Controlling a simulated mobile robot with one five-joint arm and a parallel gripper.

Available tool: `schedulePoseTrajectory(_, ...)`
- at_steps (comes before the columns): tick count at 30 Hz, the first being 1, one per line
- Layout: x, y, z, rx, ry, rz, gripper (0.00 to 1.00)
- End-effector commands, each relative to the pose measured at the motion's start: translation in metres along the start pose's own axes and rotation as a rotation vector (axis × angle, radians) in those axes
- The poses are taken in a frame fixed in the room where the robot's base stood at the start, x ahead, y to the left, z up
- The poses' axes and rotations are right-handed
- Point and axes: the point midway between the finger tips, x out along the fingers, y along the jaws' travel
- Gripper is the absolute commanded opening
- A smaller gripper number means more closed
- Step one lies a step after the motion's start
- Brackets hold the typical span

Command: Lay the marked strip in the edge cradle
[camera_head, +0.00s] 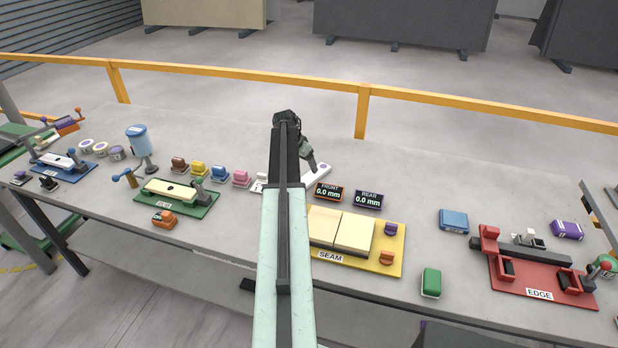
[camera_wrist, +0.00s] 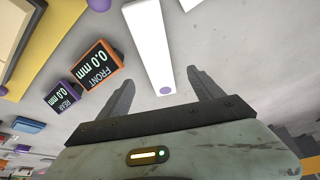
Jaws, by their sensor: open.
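The marked strip (camera_wrist: 150,40) is a long white bar with a purple dot near its end. In the wrist view its dotted end lies between the two fingers of my gripper (camera_wrist: 160,80), with a gap on each side. In the head view part of the strip (camera_head: 319,173) shows on the slab beside my arm, which hides the rest. My gripper is open and holds nothing.
The FRONT (camera_head: 328,192) and REAR (camera_head: 369,199) displays read 0.0 mm, right of the strip. The yellow SEAM board (camera_head: 390,262), a green block (camera_head: 431,283) and a blue block (camera_head: 453,220) stand between strip and cradle. A purple block (camera_head: 567,230) is behind the cradle.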

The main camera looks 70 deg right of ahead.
Motion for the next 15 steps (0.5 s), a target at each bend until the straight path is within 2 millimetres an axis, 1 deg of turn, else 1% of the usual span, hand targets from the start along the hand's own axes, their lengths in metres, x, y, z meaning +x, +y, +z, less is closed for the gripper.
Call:
schedulePoseTrajectory(2, 0.003, 0.0, 0.001, 0.0, 0.0, 0.0, 0.75)
schedulePoseTrajectory(8, 0.028, -0.001, 0.004, -0.003, -0.001, -0.001, 0.75)
schedulePoseTrajectory(12, 0.028, -0.001, 0.003, -0.005, -0.001, -0.002, 0.75)
schedulePoseTrajectory(15, 0.037, 0.0, 0.004, -0.005, -0.001, -0.002, 0.75)
